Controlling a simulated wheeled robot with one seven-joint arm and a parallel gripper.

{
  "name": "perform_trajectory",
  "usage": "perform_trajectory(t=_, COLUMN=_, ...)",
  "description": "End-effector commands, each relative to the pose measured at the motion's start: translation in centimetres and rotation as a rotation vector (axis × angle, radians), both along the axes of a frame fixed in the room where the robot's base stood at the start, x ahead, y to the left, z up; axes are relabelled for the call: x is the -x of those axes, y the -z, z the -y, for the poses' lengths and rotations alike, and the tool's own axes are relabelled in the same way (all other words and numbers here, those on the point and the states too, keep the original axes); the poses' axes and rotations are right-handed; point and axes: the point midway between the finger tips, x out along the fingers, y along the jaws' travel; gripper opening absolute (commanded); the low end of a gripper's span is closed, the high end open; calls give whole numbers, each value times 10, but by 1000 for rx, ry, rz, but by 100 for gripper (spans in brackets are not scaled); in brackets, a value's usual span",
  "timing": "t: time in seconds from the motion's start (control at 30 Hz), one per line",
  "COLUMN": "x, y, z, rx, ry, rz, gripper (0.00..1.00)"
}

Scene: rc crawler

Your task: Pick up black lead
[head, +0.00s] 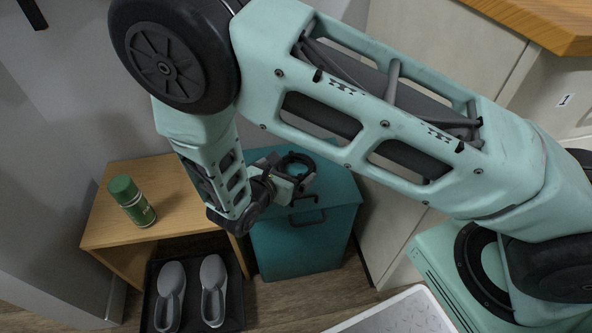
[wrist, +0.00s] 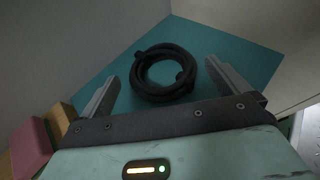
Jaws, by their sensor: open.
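The black lead is a coiled ring lying on top of the teal box. It shows in the wrist view (wrist: 140,72), and partly behind my gripper in the head view (head: 297,157). My gripper (wrist: 162,72) is open and empty. Its two fingers point toward the coil, one to each side of it in the wrist view. The coil's near edge lies close to the gripper's palm in that picture. I cannot tell how high the fingers are above the box top. In the head view, my gripper (head: 292,180) is over the teal box.
The teal box (head: 300,245) stands between a wooden bench (head: 185,190) and pale cabinets (head: 400,215). A green can (head: 131,202) stands on the bench. Grey shoes (head: 213,290) sit on a black tray below. A pink object (wrist: 30,148) shows at the wrist view's left edge.

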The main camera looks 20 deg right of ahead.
Motion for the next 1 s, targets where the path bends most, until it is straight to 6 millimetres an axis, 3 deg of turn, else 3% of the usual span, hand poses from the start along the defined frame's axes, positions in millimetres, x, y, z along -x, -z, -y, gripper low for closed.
perform_trajectory(t=0.4, x=-27, y=25, z=33, rx=-2, ry=2, rz=1, gripper=100)
perform_trajectory(t=0.7, x=-30, y=24, z=37, rx=-1, ry=0, rz=0, gripper=100)
perform_trajectory(t=0.83, x=-30, y=24, z=36, rx=-1, ry=0, rz=0, gripper=64)
perform_trajectory(t=1.0, x=-30, y=24, z=36, rx=-1, ry=1, rz=1, gripper=65)
